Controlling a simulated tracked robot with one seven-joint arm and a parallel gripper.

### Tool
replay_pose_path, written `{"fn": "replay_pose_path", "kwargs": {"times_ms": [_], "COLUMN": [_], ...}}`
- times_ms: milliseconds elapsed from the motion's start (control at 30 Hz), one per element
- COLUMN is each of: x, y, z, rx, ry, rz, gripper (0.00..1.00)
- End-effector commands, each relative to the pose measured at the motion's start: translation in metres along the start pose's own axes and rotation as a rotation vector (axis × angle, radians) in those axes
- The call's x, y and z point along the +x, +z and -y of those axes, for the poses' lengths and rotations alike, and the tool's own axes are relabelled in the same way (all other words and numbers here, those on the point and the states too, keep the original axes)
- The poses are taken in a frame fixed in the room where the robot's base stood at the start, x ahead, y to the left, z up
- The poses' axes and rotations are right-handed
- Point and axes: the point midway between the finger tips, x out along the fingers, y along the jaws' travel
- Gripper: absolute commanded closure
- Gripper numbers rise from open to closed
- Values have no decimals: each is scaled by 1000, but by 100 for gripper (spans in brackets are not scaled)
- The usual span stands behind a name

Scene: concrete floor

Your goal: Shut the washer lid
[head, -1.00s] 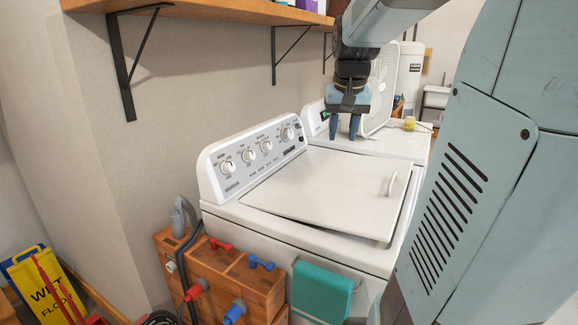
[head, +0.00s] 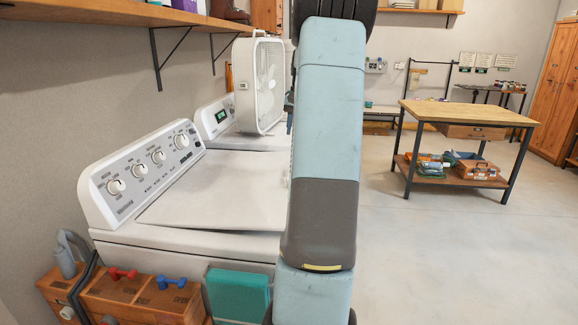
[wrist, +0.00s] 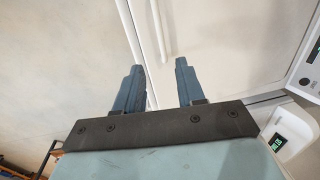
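The white washer (head: 130,236) stands at the left in the head view, with a dial panel along its back. Its lid (head: 220,182) lies low and nearly flat over the top; my arm hides its right part and the handle. I cannot tell from here whether it is fully seated. In the wrist view the white lid (wrist: 225,50) fills the upper middle, with a pale handle bar (wrist: 161,30). My gripper (wrist: 160,75) is open and empty, its two blue fingers apart. I cannot tell whether they touch the washer. In the head view my arm mostly hides the gripper.
A second white machine (head: 215,118) with a box fan (head: 260,85) on it stands behind. A shelf (head: 110,12) runs above. Wooden crates (head: 145,300) and a teal box (head: 238,295) are in front. Open floor (head: 450,250) lies right, before a workbench (head: 470,112).

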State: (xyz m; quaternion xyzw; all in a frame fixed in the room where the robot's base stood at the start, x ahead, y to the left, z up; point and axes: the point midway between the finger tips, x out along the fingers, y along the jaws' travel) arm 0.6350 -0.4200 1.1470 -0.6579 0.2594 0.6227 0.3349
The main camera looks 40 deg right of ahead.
Motion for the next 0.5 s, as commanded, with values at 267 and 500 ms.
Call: {"fn": "replay_pose_path", "kwargs": {"times_ms": [267, 500], "x": [36, 79], "y": [0, 1], "z": [-1, 0], "rx": [-1, 0], "ry": [1, 0], "rz": [4, 4], "gripper": [61, 61]}}
